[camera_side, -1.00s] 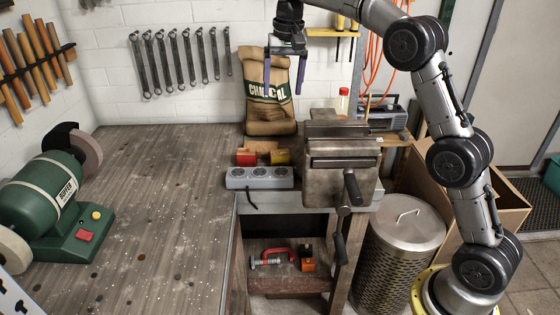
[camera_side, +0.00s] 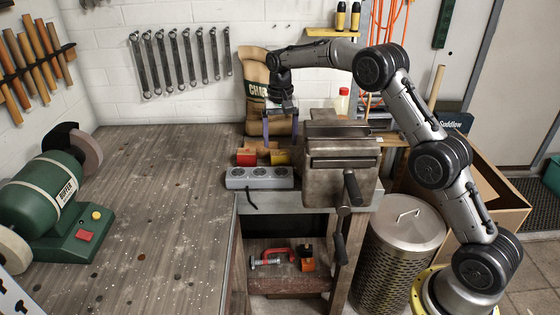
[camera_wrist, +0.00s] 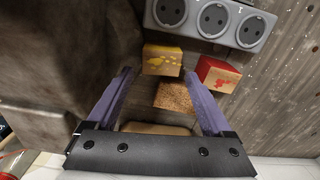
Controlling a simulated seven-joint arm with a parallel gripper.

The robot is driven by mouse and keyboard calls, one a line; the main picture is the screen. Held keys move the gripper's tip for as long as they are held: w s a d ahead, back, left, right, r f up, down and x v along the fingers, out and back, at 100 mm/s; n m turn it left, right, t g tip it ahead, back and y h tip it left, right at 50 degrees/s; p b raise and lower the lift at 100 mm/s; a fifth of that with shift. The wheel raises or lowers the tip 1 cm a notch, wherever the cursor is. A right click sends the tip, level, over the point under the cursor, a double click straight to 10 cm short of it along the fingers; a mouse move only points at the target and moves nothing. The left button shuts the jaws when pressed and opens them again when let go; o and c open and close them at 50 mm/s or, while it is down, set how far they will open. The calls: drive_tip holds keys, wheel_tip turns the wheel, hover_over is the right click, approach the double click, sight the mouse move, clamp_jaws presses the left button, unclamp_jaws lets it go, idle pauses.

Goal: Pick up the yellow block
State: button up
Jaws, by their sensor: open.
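The yellow block (camera_side: 281,157) sits on the bench between the power strip and the charcoal bag, close to the vise. In the wrist view the yellow block (camera_wrist: 162,60) has a yellow top with spots and a wooden side. My gripper (camera_side: 280,135) is open and empty above and slightly behind the blocks. In the wrist view the two purple fingers of my gripper (camera_wrist: 160,75) are spread, with the yellow block beyond and between their tips. A plain wood block (camera_wrist: 174,96) lies beside the yellow block, nearer the gripper's base in that view.
A red block (camera_side: 246,157) stands left of the yellow block. The grey power strip (camera_side: 259,177) lies in front of both. The vise (camera_side: 338,155) rises close on the right. The charcoal bag (camera_side: 257,90) stands behind.

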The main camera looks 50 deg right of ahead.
sight(280, 150)
drive_tip(key=f, duration=0.5)
drive_tip(key=shift+w, duration=0.25)
drive_tip(key=c, duration=1.2)
drive_tip(key=shift+o, duration=0.2)
drive_tip(key=shift+r, duration=5)
